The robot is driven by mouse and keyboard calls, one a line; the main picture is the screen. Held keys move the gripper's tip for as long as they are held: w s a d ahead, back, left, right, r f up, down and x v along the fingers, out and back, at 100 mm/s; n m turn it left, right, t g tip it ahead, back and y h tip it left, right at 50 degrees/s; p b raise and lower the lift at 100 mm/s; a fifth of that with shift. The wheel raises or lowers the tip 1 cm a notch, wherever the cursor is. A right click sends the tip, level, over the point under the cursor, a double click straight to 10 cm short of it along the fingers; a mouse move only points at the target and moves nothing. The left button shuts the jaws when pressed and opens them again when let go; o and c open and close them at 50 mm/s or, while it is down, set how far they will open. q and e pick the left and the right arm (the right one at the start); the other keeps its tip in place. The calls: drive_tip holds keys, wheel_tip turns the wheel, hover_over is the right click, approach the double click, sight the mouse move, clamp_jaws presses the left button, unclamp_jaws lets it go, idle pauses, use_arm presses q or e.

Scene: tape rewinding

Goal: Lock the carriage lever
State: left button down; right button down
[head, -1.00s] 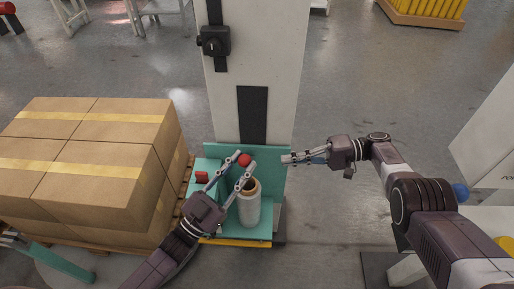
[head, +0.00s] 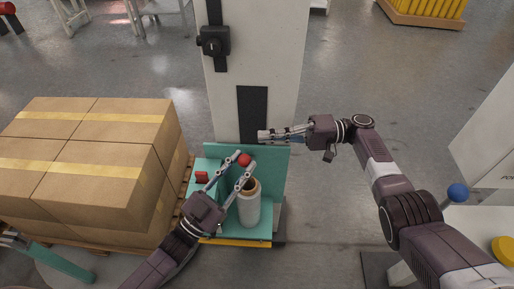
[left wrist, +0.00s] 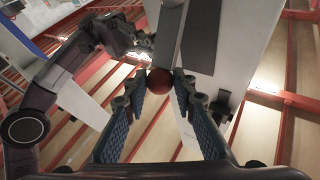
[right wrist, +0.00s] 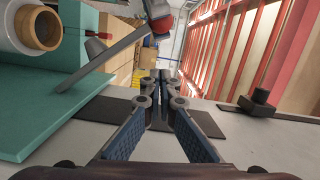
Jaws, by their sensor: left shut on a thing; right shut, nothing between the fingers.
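The carriage lever's red ball knob (head: 245,160) sits at the top of the teal carriage (head: 272,185), in front of the tall mast. My left gripper (head: 244,161) is shut on the knob, one finger on each side; the left wrist view shows the knob (left wrist: 158,80) between its fingertips. In the right wrist view a grey bar (right wrist: 105,62) slants up from the carriage toward the knob. My right gripper (head: 262,136) is shut and empty, just above and right of the knob in the head view, in front of the mast's black slot.
A film roll (head: 249,208) stands upright on the carriage, with a small red part (head: 201,177) at its left. Stacked cartons (head: 95,165) on a pallet fill the left side. A black box (head: 214,41) is on the mast (head: 268,50).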

use_arm(q)
drive_tip(key=shift+f, duration=0.15)
use_arm(e)
drive_tip(key=shift+s+a+f, duration=0.1)
drive_tip(key=shift+s+a, duration=0.35)
drive_tip(key=shift+s, duration=0.25)
drive_tip(key=shift+s+a+f, duration=0.1)
drive_tip(key=shift+s+a, duration=0.3)
drive_tip(key=shift+s, duration=0.3)
drive_tip(key=shift+s+a+f, duration=0.1)
drive_tip(key=shift+s+a, duration=0.35)
drive_tip(key=shift+s, duration=0.25)
